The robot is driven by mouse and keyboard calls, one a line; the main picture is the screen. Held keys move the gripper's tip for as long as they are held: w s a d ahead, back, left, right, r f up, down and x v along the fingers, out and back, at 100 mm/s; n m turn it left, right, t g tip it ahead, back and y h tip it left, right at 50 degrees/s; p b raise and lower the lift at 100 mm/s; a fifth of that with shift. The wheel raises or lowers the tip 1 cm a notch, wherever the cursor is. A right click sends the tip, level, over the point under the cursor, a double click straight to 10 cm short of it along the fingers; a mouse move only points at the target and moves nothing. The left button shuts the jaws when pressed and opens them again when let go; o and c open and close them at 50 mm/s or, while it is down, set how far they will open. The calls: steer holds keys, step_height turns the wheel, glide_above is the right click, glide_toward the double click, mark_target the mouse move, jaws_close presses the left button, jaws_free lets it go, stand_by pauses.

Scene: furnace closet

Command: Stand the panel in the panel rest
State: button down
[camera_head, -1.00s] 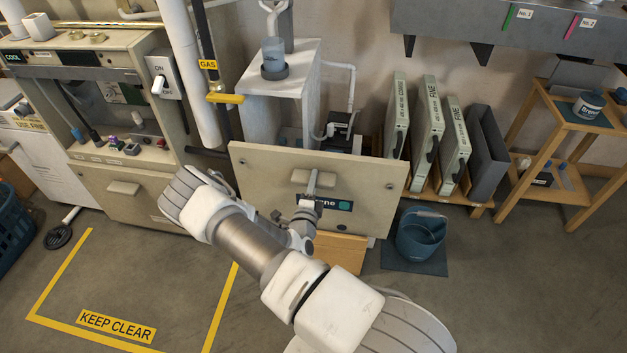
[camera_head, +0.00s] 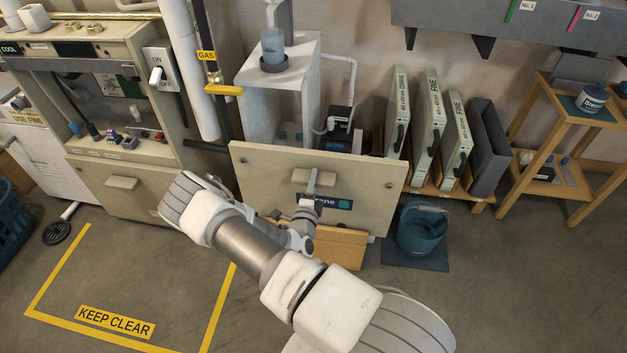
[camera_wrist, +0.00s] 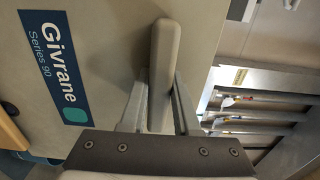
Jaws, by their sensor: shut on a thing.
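The panel (camera_head: 260,178) is a broad beige sheet with a bar handle and a dark blue "Givrane Series 90" label. In the head view it is upright, slightly tilted in the picture, in front of the white cabinet. My gripper (camera_head: 311,200) is shut on the handle, which shows between the fingers in the wrist view (camera_wrist: 165,65). My arm covers part of the panel's lower left. A light wooden piece (camera_head: 342,250), probably the panel rest, is at the panel's lower edge. I cannot tell whether the two touch, or whether the panel sits in a slot.
A blue bucket (camera_head: 421,230) stands on a mat right of the panel. Several filters (camera_head: 428,120) stand in a wooden rack behind it. A wooden stand (camera_head: 545,120) is at the right. A beige unit (camera_head: 110,190) is at the left. Marked floor (camera_head: 115,322) at front left is clear.

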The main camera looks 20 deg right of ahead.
stand_by(0.5)
steer(key=shift+f+b, duration=1.4)
steer(key=shift+f, duration=0.5)
steer(key=c, duration=0.9)
jaws_free()
steer(key=shift+r, duration=0.15)
steer(key=o, duration=0.6)
steer(key=shift+s+f, duration=0.1)
steer(key=shift+f, duration=0.2)
steer(key=shift+c, duration=0.2)
steer(key=o, duration=0.3)
steer(key=shift+o, duration=0.2)
steer(key=p+v, duration=0.3)
steer(key=v, duration=1.4)
steer(key=shift+r+p, duration=0.15)
steer(key=shift+p, duration=0.15)
